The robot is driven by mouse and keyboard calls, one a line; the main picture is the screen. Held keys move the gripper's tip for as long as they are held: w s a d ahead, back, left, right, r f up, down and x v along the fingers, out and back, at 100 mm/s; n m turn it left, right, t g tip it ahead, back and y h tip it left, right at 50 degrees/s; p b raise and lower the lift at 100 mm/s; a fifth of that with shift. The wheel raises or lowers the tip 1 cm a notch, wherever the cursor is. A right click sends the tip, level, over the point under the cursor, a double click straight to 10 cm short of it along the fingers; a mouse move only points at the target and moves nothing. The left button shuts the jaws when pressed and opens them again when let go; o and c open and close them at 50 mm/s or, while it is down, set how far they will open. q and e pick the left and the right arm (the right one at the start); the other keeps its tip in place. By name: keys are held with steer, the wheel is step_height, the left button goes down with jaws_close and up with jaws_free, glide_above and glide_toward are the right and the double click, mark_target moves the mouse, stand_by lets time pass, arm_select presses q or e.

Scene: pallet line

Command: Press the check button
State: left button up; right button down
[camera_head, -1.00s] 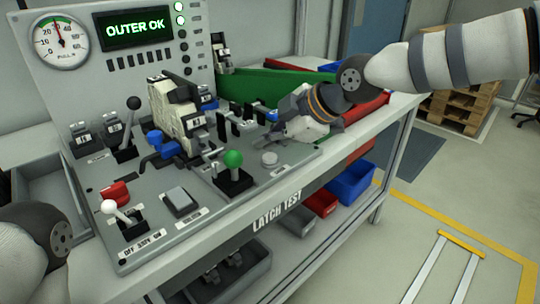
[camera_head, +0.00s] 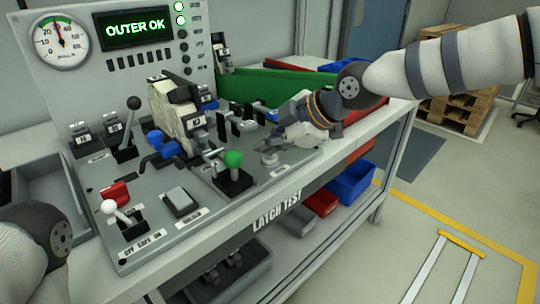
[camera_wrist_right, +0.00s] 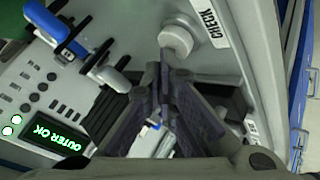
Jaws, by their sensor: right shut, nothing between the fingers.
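The check button (camera_head: 270,159) is a pale round button near the front right of the grey latch test panel. In the right wrist view the button (camera_wrist_right: 176,40) stands beside the CHECK label (camera_wrist_right: 211,24). My right gripper (camera_head: 273,144) comes in from the right, with its shut, empty fingers just above the button. In the right wrist view the shut fingertips (camera_wrist_right: 165,60) are at the button's near edge; whether they touch it I cannot tell. Part of my left arm shows at the lower left; its gripper is out of view.
A green-knobbed lever (camera_head: 233,160) stands left of the button. A latch fixture (camera_head: 176,112) with blue handles is in the panel's middle. The display (camera_head: 136,30) reads OUTER OK. A grey square button (camera_head: 180,200) and white-knobbed lever (camera_head: 110,207) are at the front left.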

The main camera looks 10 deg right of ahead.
mark_target(269, 158)
steer(key=shift+f, duration=0.45)
stand_by(0.5)
arm_select(q)
steer(key=shift+w+r, duration=0.25)
arm_select(e)
steer(key=shift+r, duration=1)
steer(key=shift+r+p, duration=0.75)
steer(key=shift+r, duration=1.8)
arm_select(q)
steer(key=shift+w+r+t, duration=0.4)
steer(key=shift+w+r, duration=0.25)
steer(key=shift+d, duration=0.1)
arm_select(e)
steer(key=shift+f, duration=0.15)
